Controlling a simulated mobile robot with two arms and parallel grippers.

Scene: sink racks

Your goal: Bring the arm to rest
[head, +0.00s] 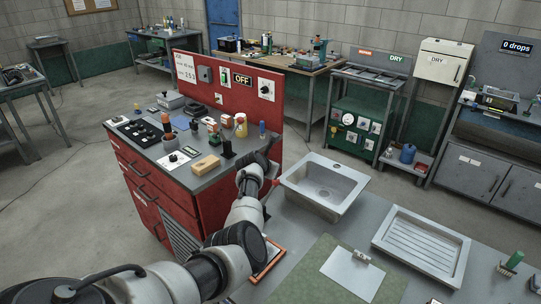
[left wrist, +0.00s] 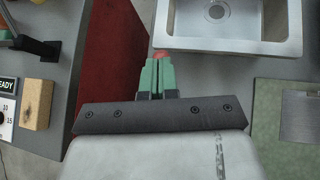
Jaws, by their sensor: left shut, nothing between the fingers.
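My left arm (head: 245,212) reaches in from the bottom left of the head view, over the gap beside the red cabinet (head: 180,205). Its gripper shows in the left wrist view (left wrist: 158,66), with the two green fingers together and nothing held. A small red patch shows at the fingertips. The gripper is just left of the steel sink (head: 322,187) and apart from the things on the cabinet top. In the head view the fingers are hard to make out. My right gripper is not in view.
The cabinet top holds a wooden block (head: 206,165) and several small items. A red panel (head: 262,112) stands behind them. The ribbed drainer tray (head: 421,246) and a clipboard (head: 352,270) lie right of the arm. The sink is empty.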

